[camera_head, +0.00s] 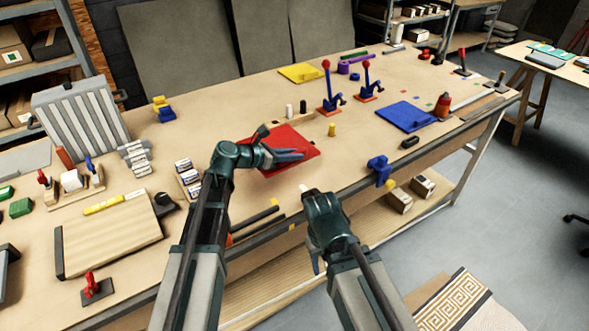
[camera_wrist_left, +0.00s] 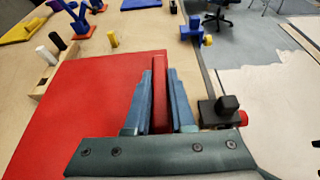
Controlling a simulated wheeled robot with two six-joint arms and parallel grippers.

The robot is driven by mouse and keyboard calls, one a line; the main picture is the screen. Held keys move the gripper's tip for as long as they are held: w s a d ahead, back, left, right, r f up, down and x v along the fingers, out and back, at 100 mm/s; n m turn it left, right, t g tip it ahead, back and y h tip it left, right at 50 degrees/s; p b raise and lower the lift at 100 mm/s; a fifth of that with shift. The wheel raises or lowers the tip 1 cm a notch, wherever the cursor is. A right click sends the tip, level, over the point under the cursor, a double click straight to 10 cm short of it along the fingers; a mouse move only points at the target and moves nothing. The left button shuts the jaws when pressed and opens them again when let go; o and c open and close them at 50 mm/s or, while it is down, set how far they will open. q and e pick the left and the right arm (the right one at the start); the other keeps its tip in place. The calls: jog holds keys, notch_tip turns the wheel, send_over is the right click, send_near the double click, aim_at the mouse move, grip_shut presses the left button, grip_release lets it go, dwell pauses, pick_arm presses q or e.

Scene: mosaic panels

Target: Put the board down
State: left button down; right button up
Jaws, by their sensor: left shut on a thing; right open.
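The red board (camera_head: 292,146) is a flat panel over the middle of the workbench, near its front edge. My left gripper (camera_head: 290,155) is shut on a red rim at the board's right side. In the left wrist view the board (camera_wrist_left: 85,110) spreads out to the left, and the rim (camera_wrist_left: 160,95) stands between the two fingers of the left gripper (camera_wrist_left: 160,100). I cannot tell whether the board touches the bench top. My right gripper (camera_head: 316,240) is open and empty in front of the bench edge, apart from the board.
A wooden holder with a black and a white peg (camera_head: 296,110) stands close behind the board. A yellow peg (camera_head: 332,130) is to its right, and a blue panel (camera_head: 405,116) lies farther right. A blue clamp (camera_head: 379,170) sits at the front edge. Bare bench top (camera_head: 352,150) lies right of the board.

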aim_at(293, 187)
pick_arm(q)
notch_tip(293, 187, down, 10)
jog(key=b, duration=0.9)
jog(key=shift+d, duration=0.1)
jog(key=shift+r, duration=0.2)
jog(key=shift+f, duration=0.1)
jog(key=c, duration=1.2)
grip_release()
jog(key=shift+f, duration=0.1)
jog(key=o, duration=0.4)
jog(key=shift+o, duration=0.2)
